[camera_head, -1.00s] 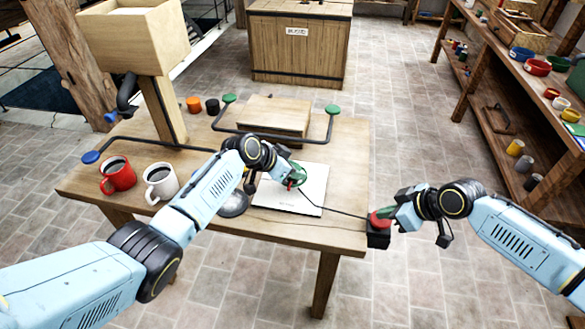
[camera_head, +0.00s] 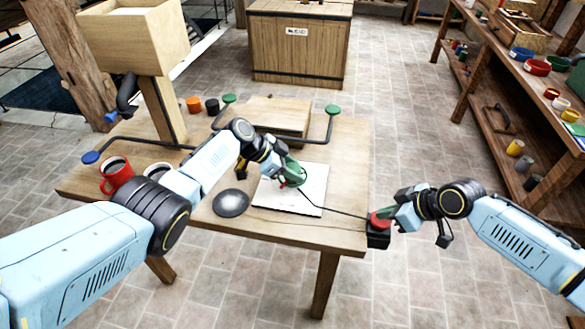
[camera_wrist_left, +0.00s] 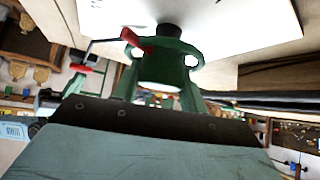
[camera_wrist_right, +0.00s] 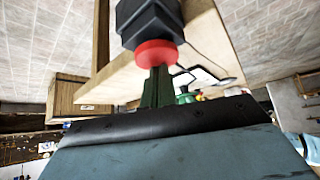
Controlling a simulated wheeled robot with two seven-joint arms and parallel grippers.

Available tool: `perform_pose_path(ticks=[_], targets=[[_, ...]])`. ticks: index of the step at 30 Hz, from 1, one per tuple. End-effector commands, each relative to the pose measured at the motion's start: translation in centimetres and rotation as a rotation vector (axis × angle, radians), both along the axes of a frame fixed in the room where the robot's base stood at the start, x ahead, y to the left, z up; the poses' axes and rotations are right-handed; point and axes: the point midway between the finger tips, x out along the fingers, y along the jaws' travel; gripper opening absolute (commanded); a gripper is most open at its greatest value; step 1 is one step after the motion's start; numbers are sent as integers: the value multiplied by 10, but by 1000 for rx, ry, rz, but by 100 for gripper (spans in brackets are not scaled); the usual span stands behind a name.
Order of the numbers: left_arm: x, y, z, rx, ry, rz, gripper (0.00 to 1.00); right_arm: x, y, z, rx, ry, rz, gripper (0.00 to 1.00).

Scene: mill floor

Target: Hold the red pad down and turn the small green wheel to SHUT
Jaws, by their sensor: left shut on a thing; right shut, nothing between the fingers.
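The small green wheel (camera_head: 294,171) stands over a white plate (camera_head: 312,200) on the wooden table. My left gripper (camera_head: 288,174) is shut on the wheel. In the left wrist view the wheel (camera_wrist_left: 165,66) sits between my two fingers, with a red pointer (camera_wrist_left: 137,40) at its rim. The lettering on the plate is too small to read. The red pad (camera_head: 380,219) tops a black box (camera_head: 378,238) at the table's right front corner. My right gripper (camera_head: 393,214) is shut and empty, its fingertips against the pad, as the right wrist view of the pad (camera_wrist_right: 155,53) shows.
A dark round dish (camera_head: 231,203) lies left of the plate. A red mug (camera_head: 116,175) and a partly hidden white mug (camera_head: 157,171) stand at the left. A black bar with green knobs (camera_head: 332,110) and a wooden block (camera_head: 290,117) are behind. A cable runs to the box.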

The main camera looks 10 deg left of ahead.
Motion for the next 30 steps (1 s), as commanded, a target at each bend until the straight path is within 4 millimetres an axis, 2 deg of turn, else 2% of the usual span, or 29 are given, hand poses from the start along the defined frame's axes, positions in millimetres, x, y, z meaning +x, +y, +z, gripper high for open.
perform_pose_path(ticks=[7, 8, 12, 23, 30], targets=[[-1, 0, -2, 0, 2, -1, 20, -1, -1, -1, -2, 2, -1, 0], [-1, 0, -1, 0, 2, -1, 45, -1, -1, -1, -2, 2, -1, 0], [-1, 0, -1, 0, 2, -1, 63, 0, -1, -1, -2, 2, -1, 0], [-1, 1, 1, 0, 1, 1, 64, 0, -1, -1, -1, 2, -1, 0], [-5, 14, 14, -1, -3, 1, 64, 0, -1, -1, -2, 1, 0, 0]])
